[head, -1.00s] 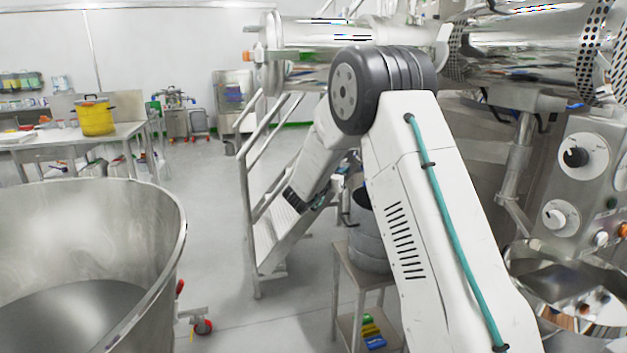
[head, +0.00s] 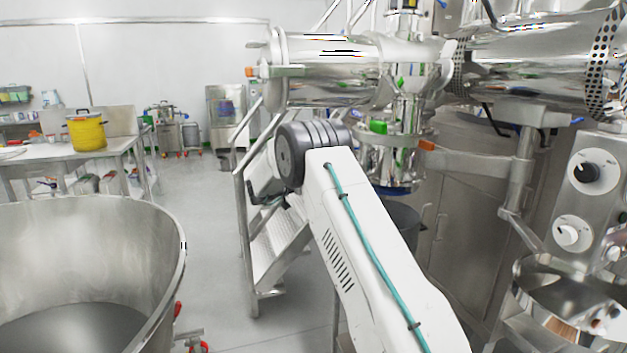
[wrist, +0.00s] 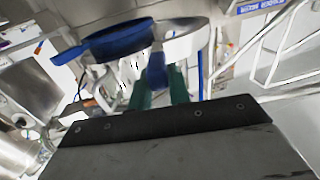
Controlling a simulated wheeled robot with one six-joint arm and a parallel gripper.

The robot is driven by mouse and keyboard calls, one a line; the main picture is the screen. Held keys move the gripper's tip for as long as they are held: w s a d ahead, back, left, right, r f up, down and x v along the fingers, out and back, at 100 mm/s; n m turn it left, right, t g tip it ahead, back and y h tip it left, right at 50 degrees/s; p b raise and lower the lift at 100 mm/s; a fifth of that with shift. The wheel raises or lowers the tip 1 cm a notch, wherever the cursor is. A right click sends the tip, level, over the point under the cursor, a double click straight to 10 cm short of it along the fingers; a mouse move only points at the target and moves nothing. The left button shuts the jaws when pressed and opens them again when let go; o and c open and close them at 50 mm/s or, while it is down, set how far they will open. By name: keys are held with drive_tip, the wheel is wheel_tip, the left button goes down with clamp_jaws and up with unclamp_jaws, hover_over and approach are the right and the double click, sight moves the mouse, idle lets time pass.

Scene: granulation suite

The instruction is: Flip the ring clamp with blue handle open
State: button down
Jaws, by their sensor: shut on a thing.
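In the wrist view my gripper (wrist: 159,88) has two green fingers, shut on a blue handle (wrist: 157,68) that stands between them. Just beyond the handle is a ring clamp with a bright metal band (wrist: 186,45). A wide blue curved part (wrist: 118,42) lies beside the band, to the left. I cannot tell how far the clamp's halves are apart. In the head view my gripper and the handle are hidden behind my arm.
A vertical steel pipe piece (head: 405,155) with a blue lower rim hangs right of my arm. Metal steps with rails (head: 270,250) stand behind it. A large steel bowl (head: 170,290) is at left front. A control panel (head: 610,200) stands at right. Open floor lies between bowl and steps.

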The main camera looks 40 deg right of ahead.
drive_tip(key=shift+w+d+r, duration=0.1)
drive_tip(key=shift+d+r, duration=0.05)
drive_tip(key=shift+r, duration=0.05)
drive_tip(key=c, duration=1.3)
unclamp_jaws()
drive_tip(key=shift+f, duration=0.1)
drive_tip(key=shift+w+a, duration=0.1)
drive_tip(key=shift+a, duration=0.25)
drive_tip(key=a, duration=0.7)
drive_tip(key=shift+w+a, duration=0.25)
drive_tip(key=shift+w, duration=0.05)
